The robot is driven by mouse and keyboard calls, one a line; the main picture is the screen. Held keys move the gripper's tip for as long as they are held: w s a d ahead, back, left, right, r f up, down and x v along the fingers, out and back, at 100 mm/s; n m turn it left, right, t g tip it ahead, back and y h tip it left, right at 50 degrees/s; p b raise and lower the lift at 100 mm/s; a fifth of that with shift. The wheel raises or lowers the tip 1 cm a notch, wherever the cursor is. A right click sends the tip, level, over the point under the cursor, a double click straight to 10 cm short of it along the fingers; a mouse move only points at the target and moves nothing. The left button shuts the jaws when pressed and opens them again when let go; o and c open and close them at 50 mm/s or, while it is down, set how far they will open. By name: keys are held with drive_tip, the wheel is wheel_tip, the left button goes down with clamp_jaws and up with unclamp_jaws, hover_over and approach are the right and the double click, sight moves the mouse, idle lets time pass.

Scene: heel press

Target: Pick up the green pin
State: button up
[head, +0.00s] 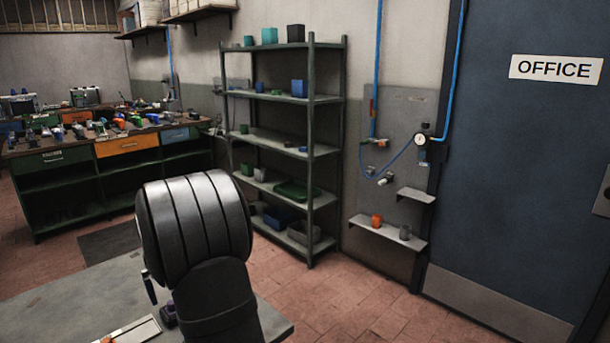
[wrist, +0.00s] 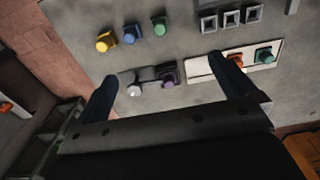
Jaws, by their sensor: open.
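My gripper (wrist: 162,68) is open in the wrist view, its two dark fingers wide apart with nothing held between them. A green pin (wrist: 159,26) stands on the grey bench top beyond the fingertips, at the right end of a row with a blue pin (wrist: 131,33) and a yellow pin (wrist: 105,41). The fingers are apart from it. A purple pin (wrist: 168,78) and a pale grey-white pin (wrist: 132,88) are nearer, between the fingers in the picture. In the head view my arm hides most of the bench, and I cannot see the green pin there.
A white strip (wrist: 198,69) at right carries an orange pin (wrist: 235,62) and a teal pin (wrist: 264,55), partly behind the right finger. Several square grey frames (wrist: 231,18) stand at the top. Shelves (head: 290,150) stand beyond the bench (head: 75,292).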

drive_tip(key=c, duration=1.1)
drive_tip(key=f+m, duration=0.1)
drive_tip(key=f, duration=0.3)
drive_tip(key=f+m, duration=0.1)
drive_tip(key=f, duration=0.3)
drive_tip(key=f+m, duration=0.1)
drive_tip(key=f, duration=0.3)
drive_tip(key=shift+s+a+f+m, duration=0.15)
drive_tip(key=shift+s+f+m, duration=0.15)
drive_tip(key=shift+s, duration=0.1)
drive_tip(key=shift+w+f, duration=0.2)
drive_tip(key=shift+f, duration=1.1)
drive_tip(key=shift+w+f, duration=0.2)
drive_tip(key=shift+f, duration=1.05)
